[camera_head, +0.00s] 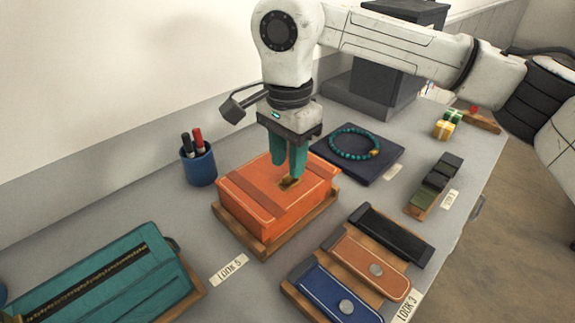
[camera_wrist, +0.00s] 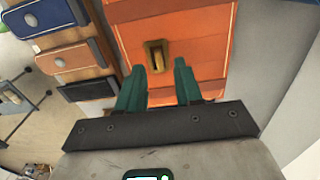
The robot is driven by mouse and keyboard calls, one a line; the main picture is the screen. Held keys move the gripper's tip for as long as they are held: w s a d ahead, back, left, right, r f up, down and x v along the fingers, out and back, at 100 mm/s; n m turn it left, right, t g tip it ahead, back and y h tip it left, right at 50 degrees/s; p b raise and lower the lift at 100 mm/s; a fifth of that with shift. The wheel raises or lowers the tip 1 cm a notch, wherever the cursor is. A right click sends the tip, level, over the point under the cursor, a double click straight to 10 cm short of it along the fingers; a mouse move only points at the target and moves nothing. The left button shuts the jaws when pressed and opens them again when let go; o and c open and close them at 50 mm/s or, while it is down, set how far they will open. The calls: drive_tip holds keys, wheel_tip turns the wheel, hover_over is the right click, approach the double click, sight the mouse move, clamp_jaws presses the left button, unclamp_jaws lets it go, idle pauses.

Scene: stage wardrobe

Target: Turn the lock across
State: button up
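An orange box-shaped bag (camera_head: 258,205) lies on a wooden tray (camera_head: 262,244) at the middle of the counter. A brass turn lock (camera_head: 290,183) sits on its top face near the right side. In the wrist view the lock (camera_wrist: 158,56) shows a dark slot-like middle, and the orange face (camera_wrist: 205,45) is around it. My gripper (camera_head: 289,170) points down just above the lock. In the wrist view my gripper (camera_wrist: 159,72) is open, with one teal finger on each side of the lock line and nothing between them. I cannot tell whether the fingertips touch the bag.
A teal zipped case (camera_head: 110,275) lies at front left, a pen cup (camera_head: 199,167) behind the bag. A dark pad with a teal bead necklace (camera_head: 352,144) is behind right. A tray of blue, tan and black straps (camera_head: 360,265) lies close at front right. Gift boxes (camera_head: 448,125) are farther back.

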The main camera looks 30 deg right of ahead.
sight(288, 180)
drive_tip(key=shift+f, duration=1.3)
drive_tip(key=shift+c, duration=0.2)
clamp_jaws()
